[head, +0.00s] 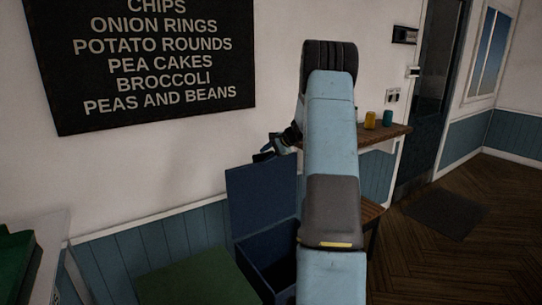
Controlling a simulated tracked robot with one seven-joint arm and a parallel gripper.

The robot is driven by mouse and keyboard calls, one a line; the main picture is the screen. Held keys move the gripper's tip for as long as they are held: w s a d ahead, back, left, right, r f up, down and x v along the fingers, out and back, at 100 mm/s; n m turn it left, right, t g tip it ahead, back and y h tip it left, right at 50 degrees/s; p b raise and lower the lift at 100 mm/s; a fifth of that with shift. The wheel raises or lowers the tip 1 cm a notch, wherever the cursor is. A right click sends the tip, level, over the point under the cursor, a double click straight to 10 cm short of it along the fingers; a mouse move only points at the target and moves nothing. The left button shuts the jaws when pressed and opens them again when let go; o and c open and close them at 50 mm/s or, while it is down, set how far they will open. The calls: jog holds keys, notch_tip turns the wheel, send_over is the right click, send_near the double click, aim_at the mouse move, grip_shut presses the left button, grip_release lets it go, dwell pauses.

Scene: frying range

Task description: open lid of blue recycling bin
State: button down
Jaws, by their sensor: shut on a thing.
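The blue recycling bin (284,285) stands against the wall at the lower middle of the head view, partly hidden behind my arm. Its lid (260,198) is raised and stands nearly upright along the wall side, so the dark inside of the bin shows. My gripper (266,154) is at the top edge of the lid, small in the picture and partly hidden by my arm. It is shut on the lid's edge.
A green surface (185,283) lies left of the bin. A wooden shelf (388,134) with a yellow container (370,120) and a blue one (387,118) is to the right. A menu board (150,110) hangs on the wall. The wooden floor at right is open around a dark mat (446,214).

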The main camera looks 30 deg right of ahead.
jog(key=shift+s+a+f, duration=0.1)
jog(key=shift+a+f, duration=0.1)
jog(key=shift+f, duration=0.25)
jog(key=c, duration=1)
grip_release()
jog(key=shift+c, duration=0.2)
jog(key=shift+f, duration=0.1)
jog(key=shift+d+r, duration=0.15)
jog(key=shift+r, duration=0.15)
jog(key=shift+s+d+r, duration=0.2)
jog(key=shift+d+r, duration=0.05)
jog(key=shift+r, duration=0.15)
jog(key=v, duration=1.2)
jog(key=shift+s+d, duration=0.15)
jog(key=shift+s, duration=0.1)
jog(key=shift+r, duration=0.15)
